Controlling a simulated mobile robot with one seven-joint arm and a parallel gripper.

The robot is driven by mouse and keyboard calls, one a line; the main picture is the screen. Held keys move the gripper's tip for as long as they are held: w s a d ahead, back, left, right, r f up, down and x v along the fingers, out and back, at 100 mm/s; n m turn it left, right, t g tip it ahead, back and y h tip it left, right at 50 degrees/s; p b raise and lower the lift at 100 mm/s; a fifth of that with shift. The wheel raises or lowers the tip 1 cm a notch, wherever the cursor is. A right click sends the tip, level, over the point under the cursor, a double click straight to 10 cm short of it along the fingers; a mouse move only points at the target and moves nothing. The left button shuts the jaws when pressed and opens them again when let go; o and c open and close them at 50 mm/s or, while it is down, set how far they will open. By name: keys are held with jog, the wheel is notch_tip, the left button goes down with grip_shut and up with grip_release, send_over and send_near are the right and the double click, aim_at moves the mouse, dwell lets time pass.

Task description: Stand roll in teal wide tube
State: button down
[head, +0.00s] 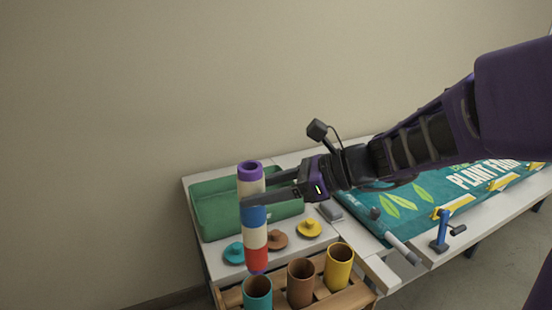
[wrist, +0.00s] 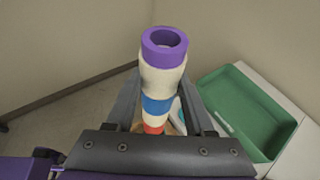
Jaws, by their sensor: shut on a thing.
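The roll (head: 254,218) is a tall upright cylinder with purple, cream, blue and red bands and a hollow purple top end. My gripper (head: 252,192) is shut on the roll around its upper half and holds it vertical. In the wrist view the roll (wrist: 163,75) stands between the two fingers, its lower end partly hidden by the gripper body. The teal tube (head: 257,292) is an open cup at the left of the wooden rack. In the head view the roll's lower end appears just above and behind the teal tube's mouth; I cannot tell the exact gap.
Brown (head: 301,282) and yellow (head: 338,266) tubes stand right of the teal one in the wooden rack (head: 350,296). Teal (head: 234,253), brown (head: 277,240) and yellow (head: 308,229) lids lie behind. A green tray (head: 212,210) is at the back left; a poster (head: 430,200) lies right.

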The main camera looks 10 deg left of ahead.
aim_at(262, 258)
jog(key=shift+w+a+f, duration=0.1)
jog(key=shift+w+a, duration=0.05)
jog(key=shift+w, duration=0.2)
notch_tip(262, 258, down, 18)
jog(key=b, duration=1.1)
jog(key=shift+f, duration=4.05)
grip_release()
